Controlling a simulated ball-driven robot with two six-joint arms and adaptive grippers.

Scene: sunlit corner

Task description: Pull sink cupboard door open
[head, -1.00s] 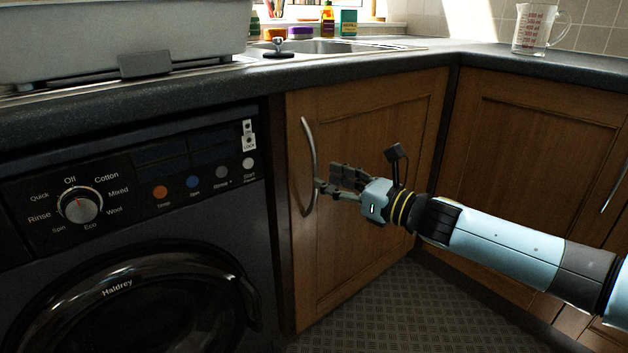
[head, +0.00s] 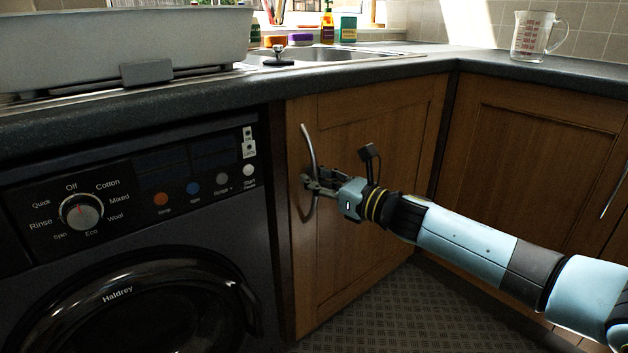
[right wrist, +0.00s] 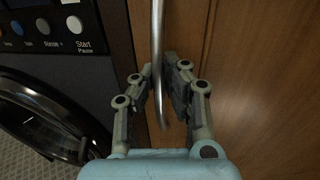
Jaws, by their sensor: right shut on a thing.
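The wooden sink cupboard door (head: 372,235) stands under the sink, right of the washing machine, and looks closed. Its curved metal handle (head: 306,143) runs upright near the door's left edge; it also shows in the right wrist view (right wrist: 157,40). My right gripper (head: 313,184) reaches in from the right and is shut on the handle around its lower half. In the right wrist view, the fingers (right wrist: 161,85) lie on both sides of the bar. The fingers hide part of the handle in the head view. My left gripper is not in view.
A dark washing machine (head: 130,245) stands close on the left. Another wooden cupboard door (head: 530,165) meets the corner at right. The worktop (head: 180,98) runs above, with a white basin (head: 110,45) and measuring jug (head: 532,38). Patterned floor (head: 400,310) before the door is clear.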

